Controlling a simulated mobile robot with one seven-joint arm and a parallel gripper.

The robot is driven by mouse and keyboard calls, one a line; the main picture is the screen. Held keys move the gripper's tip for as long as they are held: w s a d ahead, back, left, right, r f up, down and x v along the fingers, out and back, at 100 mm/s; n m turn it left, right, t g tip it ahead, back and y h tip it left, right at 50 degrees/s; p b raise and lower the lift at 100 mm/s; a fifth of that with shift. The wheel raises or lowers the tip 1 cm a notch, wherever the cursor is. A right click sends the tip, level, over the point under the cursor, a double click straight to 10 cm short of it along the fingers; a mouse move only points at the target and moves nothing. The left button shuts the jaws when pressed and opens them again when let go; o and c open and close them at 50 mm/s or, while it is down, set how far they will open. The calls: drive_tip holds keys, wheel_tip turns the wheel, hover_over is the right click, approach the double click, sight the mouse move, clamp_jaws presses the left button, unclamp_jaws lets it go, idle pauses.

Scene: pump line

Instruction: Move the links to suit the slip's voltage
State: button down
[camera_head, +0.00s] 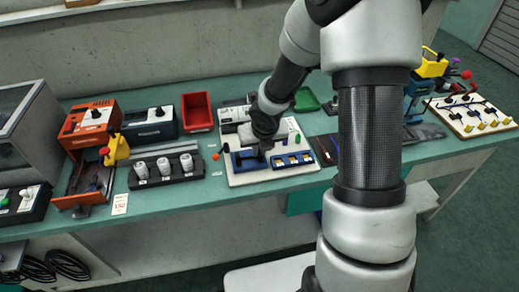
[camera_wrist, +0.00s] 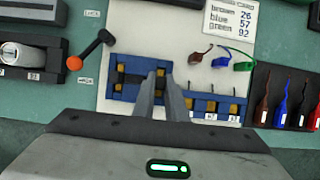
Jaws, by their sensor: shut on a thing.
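A white board (camera_head: 235,178) carries a blue terminal block (camera_head: 272,168) with several brass posts, also seen in the wrist view (camera_wrist: 113,91). A dark bar (camera_wrist: 133,79) lies across the block's left part. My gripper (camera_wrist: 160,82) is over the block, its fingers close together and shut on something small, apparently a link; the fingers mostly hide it. More brass posts show to the right of the fingers. In the head view my wrist covers part of the block. A small paper slip (camera_head: 119,204) with red print lies at the bench's front left; its print is too small to read surely.
A card (camera_wrist: 232,18) lists brown 26, blue 57, green 92. Short brown, blue and green leads lie below it. An orange-knobbed lever (camera_wrist: 74,63) stands left of the board, a dark rack of coloured leads (camera_wrist: 262,88) right. A red bin (camera_head: 197,112) stands behind.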

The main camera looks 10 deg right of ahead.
drive_tip(key=shift+s+f, duration=0.15)
drive_tip(key=shift+f, duration=0.1)
